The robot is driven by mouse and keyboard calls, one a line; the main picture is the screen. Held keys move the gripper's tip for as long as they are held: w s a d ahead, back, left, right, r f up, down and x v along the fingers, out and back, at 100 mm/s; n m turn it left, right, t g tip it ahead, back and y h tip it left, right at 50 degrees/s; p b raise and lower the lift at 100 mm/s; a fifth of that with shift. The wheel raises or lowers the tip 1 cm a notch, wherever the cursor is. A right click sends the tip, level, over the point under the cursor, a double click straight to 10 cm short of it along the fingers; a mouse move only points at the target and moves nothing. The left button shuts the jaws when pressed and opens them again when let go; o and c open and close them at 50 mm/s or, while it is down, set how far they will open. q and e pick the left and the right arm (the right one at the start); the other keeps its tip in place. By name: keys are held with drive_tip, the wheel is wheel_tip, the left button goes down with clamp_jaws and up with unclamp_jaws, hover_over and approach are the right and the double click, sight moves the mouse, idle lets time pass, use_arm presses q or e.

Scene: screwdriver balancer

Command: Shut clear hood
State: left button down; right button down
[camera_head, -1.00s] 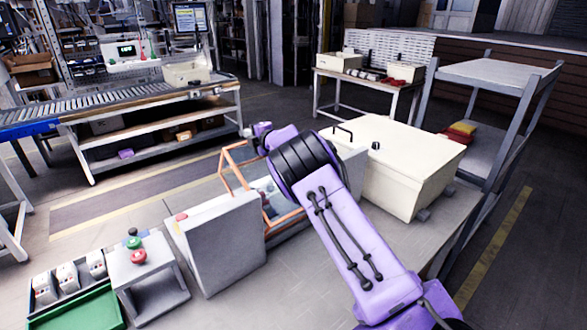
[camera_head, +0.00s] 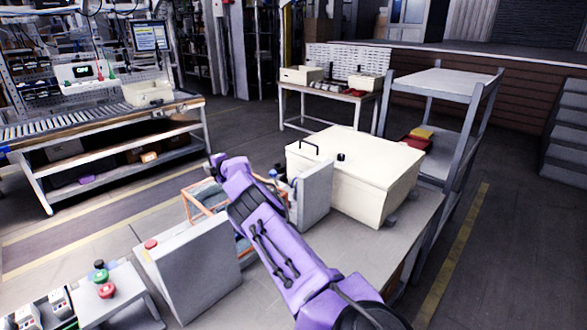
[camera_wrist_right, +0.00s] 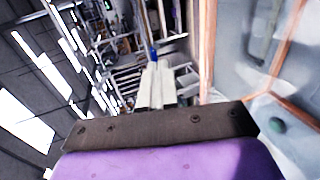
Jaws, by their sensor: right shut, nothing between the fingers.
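The clear hood (camera_head: 186,205) has a thin orange frame and sits between two grey housings, left (camera_head: 190,270) and right (camera_head: 315,192). My right arm covers much of it, so I cannot tell its exact angle. My right gripper (camera_head: 216,160) is at the far end of the purple arm, beyond the hood's visible frame. In the right wrist view the gripper (camera_wrist_right: 155,85) is shut and empty, with the hood's orange frame and clear panel (camera_wrist_right: 240,45) close on its right. I cannot tell whether they touch. My left gripper is out of view.
A cream box (camera_head: 355,180) with a black handle stands right of the hood on the grey bench. A small stand with red and green buttons (camera_head: 104,283) is at the lower left. A conveyor (camera_head: 90,125) and a grey shelf cart (camera_head: 440,85) stand farther back.

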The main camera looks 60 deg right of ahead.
wheel_tip(320, 180, up, 14)
drive_tip(key=p, duration=0.1)
drive_tip(key=shift+p, duration=0.4)
